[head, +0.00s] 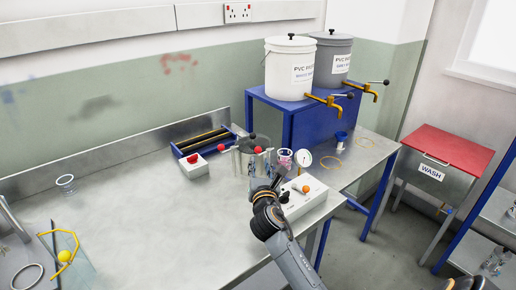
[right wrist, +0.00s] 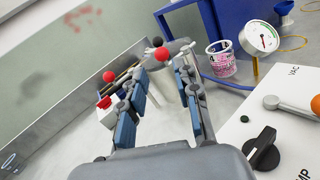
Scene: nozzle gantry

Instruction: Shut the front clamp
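A grey gantry fixture (head: 247,149) stands near the middle of the metal bench, with red ball-ended levers. One red ball (head: 258,150) is at its front top and another red ball (head: 221,148) sticks out at its left. I cannot tell which lever belongs to the front clamp. My right gripper (head: 260,172) is just in front of the fixture and partly hides it. In the right wrist view its blue-padded fingers (right wrist: 160,92) are apart with nothing gripped. A red ball (right wrist: 162,54) shows beyond the gap, and another (right wrist: 109,76) left of the left finger. My left gripper is out of view.
A white control box (head: 300,197) with a gauge (head: 302,160) stands close on the right. A cup (head: 285,157) is just behind it. A box with a red button (head: 194,166) and a blue rack (head: 204,143) are left.

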